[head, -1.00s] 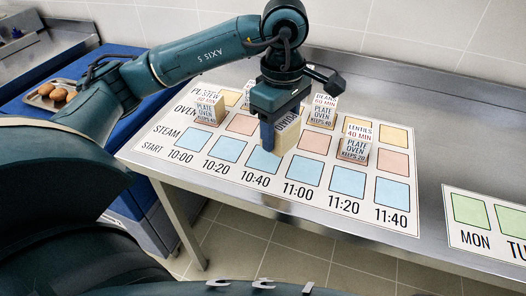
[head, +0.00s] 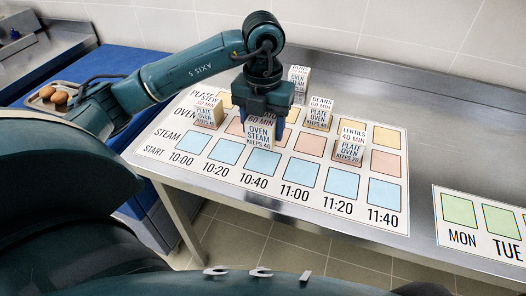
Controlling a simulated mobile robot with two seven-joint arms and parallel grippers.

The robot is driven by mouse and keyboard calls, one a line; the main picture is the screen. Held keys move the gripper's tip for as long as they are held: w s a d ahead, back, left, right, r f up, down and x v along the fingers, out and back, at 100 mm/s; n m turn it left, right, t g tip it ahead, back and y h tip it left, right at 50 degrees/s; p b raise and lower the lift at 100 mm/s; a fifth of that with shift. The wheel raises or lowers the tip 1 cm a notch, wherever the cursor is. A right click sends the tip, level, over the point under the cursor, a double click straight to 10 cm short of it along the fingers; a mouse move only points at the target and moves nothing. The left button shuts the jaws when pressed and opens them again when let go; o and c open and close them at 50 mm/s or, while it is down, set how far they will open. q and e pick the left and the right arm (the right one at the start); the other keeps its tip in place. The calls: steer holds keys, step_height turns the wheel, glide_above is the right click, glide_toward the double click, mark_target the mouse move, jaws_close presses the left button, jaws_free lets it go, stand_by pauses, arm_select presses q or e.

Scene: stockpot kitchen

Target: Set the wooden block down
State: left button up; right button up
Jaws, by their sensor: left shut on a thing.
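My left gripper (head: 264,112) points down and is shut on a wooden block (head: 260,138). The block's front label faces me and reads "60 MIN", "OVEN STEAM", "KEEPS 40"; its top is hidden by the gripper. It appears upright in the 10:40 column of the white chart (head: 150,152), covering most of the oven-row square just above the blue steam square (head: 262,163). I cannot tell whether its base touches the chart. My right gripper is not in view.
A second chart (head: 486,228) lies at right. A tray (head: 38,101) with brown round items is far left.

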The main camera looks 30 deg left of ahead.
arm_select(q)
step_height(320, 180, down, 7)
steer(key=shift+f, duration=0.1)
stand_by(0.3)
steer(key=shift+f, duration=0.15)
steer(key=o, duration=1.1)
steer(key=shift+c, duration=0.2)
steer(key=shift+r, duration=0.25)
step_height(320, 180, up, 12)
steer(key=shift+s+f, duration=0.1)
